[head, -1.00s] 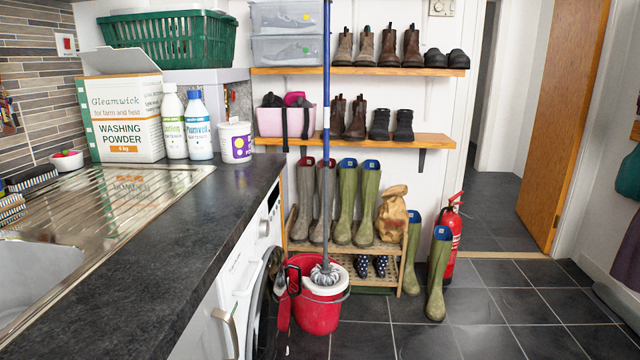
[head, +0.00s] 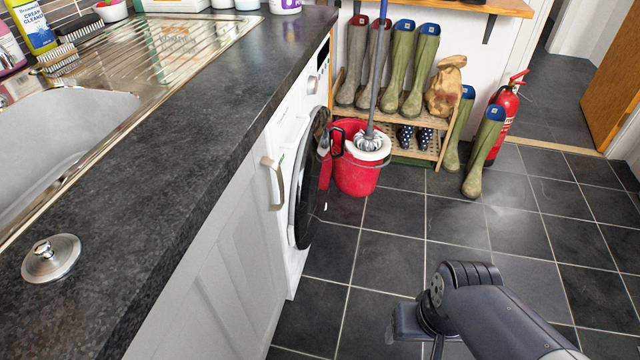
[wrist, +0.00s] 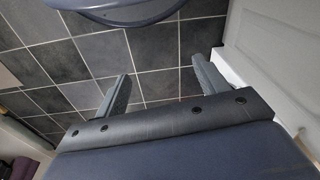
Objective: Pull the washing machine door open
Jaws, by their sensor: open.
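The white washing machine (head: 297,140) stands under the worktop in the head view. Its round, dark-rimmed door (head: 306,190) is seen almost edge-on and looks shut. The red bucket stands just beyond it. My arm shows at the lower right of the head view, over the floor and well apart from the door; its fingertips are not clear there. In the wrist view my gripper (wrist: 163,88) is open and empty, its two fingers spread above floor tiles. The machine door cannot be made out in the wrist view.
A cupboard handle (head: 274,183) sticks out just before the machine. A red bucket (head: 360,180) with a mop stands beyond the door, near green wellies (head: 484,150) and a fire extinguisher (head: 506,110). A white panel (wrist: 285,60) is close on the wrist view's right. The middle floor is clear.

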